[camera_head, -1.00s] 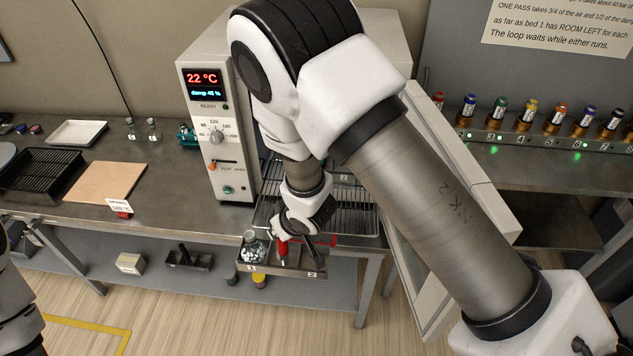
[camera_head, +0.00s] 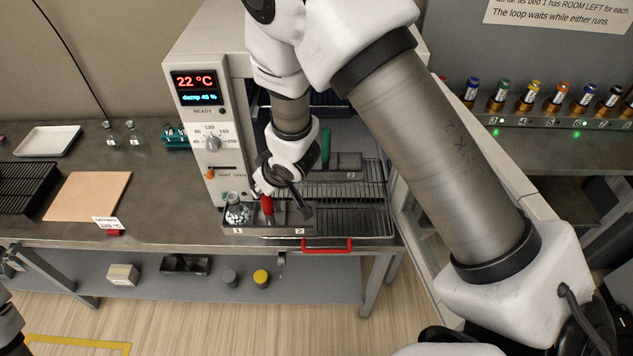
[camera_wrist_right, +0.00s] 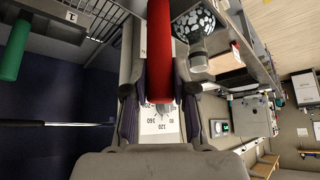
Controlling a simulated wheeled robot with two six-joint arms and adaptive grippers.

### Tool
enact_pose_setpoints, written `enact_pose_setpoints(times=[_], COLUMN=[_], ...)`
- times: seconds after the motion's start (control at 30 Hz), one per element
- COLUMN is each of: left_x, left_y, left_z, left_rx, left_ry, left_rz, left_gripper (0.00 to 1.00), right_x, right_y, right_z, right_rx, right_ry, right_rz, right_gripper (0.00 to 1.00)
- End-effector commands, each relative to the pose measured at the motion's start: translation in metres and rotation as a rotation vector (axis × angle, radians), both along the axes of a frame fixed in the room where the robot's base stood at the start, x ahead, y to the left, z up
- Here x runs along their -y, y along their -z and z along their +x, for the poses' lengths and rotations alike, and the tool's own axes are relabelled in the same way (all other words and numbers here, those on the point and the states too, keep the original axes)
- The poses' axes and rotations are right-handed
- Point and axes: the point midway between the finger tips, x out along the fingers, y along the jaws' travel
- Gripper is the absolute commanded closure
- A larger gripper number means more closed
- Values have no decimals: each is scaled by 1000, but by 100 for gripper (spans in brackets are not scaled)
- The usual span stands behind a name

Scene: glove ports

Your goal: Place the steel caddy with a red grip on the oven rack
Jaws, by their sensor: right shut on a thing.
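My right gripper (camera_head: 268,188) is shut on the red grip (camera_head: 267,205) of the steel caddy (camera_head: 265,231). The red grip (camera_wrist_right: 167,50) lies between the fingers in the right wrist view. The caddy looks level, with labels 1 and 2 on its front wall and a jar of pale pellets (camera_head: 238,213) in its left part. It overlaps the front left of the wire oven rack (camera_head: 365,212), its left end in front of the oven's control panel. I cannot tell whether it touches the rack. My left gripper is out of sight; only a bit of that arm shows.
A second caddy (camera_head: 345,162) with a green grip (camera_head: 326,148) stands further back on the rack. The rack has a red front handle (camera_head: 327,246). The oven panel (camera_head: 207,140) is close on the left, and the open door (camera_head: 480,190) on the right. The rack's front right is clear.

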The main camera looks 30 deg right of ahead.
Motion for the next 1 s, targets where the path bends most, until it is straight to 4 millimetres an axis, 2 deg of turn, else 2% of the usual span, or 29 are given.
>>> enact_pose_setpoints(times=[0.03, 0.17, 0.37, 0.43, 0.53, 0.6, 0.63, 0.9, 1.0], left_x=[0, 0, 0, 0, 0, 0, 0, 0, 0], left_y=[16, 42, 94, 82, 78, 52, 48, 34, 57], left_z=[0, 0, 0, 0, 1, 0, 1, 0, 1], left_rx=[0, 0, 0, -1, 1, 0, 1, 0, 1], left_ry=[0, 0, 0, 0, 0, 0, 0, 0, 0], left_rz=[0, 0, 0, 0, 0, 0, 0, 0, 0], left_gripper=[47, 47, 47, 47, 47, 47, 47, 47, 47], right_x=[10, 36, 80, 93, 110, 119, 122, 136, 135], right_y=[8, 13, 21, 8, 9, 0, 2, 8, 29], right_z=[2, 3, 5, 4, 4, 5, 5, 5, 5], right_rx=[5, 6, 9, 4, 1, -2, -1, 0, 2], right_ry=[7, 6, 8, 8, 9, 5, 3, 3, 0], right_rz=[6, 8, 9, 9, 9, 9, 8, 3, 0], right_gripper=[100, 100, 100, 100, 100, 100, 100, 100, 100])
